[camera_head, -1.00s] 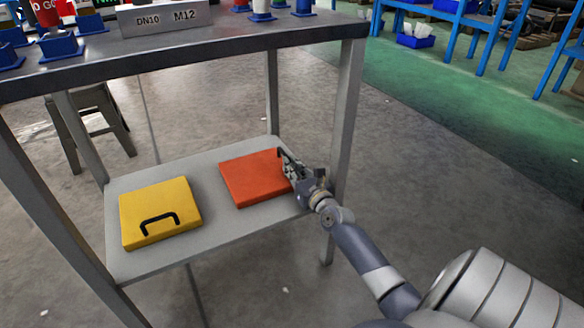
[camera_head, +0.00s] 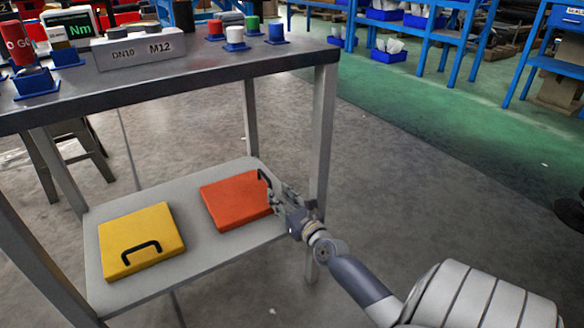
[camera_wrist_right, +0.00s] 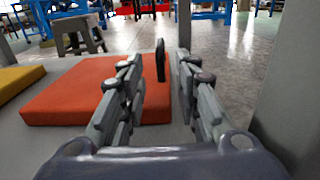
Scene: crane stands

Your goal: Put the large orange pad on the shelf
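The large orange pad (camera_head: 235,200) lies flat on the right part of the grey lower shelf (camera_head: 190,258). Its black handle (camera_head: 264,178) stands at its right edge. My right gripper (camera_head: 273,192) is at that edge, its fingers pointing toward the handle. In the right wrist view my right gripper (camera_wrist_right: 158,75) is open, with the handle (camera_wrist_right: 160,60) standing beyond the fingertips in the gap between them. The orange pad (camera_wrist_right: 85,92) shows there to the left, partly behind the left finger. My left gripper is in neither view.
A yellow pad (camera_head: 140,238) with a black handle lies on the left of the same shelf. The tabletop (camera_head: 200,70) above holds a labelled block, (camera_head: 140,47) and several coloured parts. The table's right front leg (camera_head: 322,140) stands close to my right gripper.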

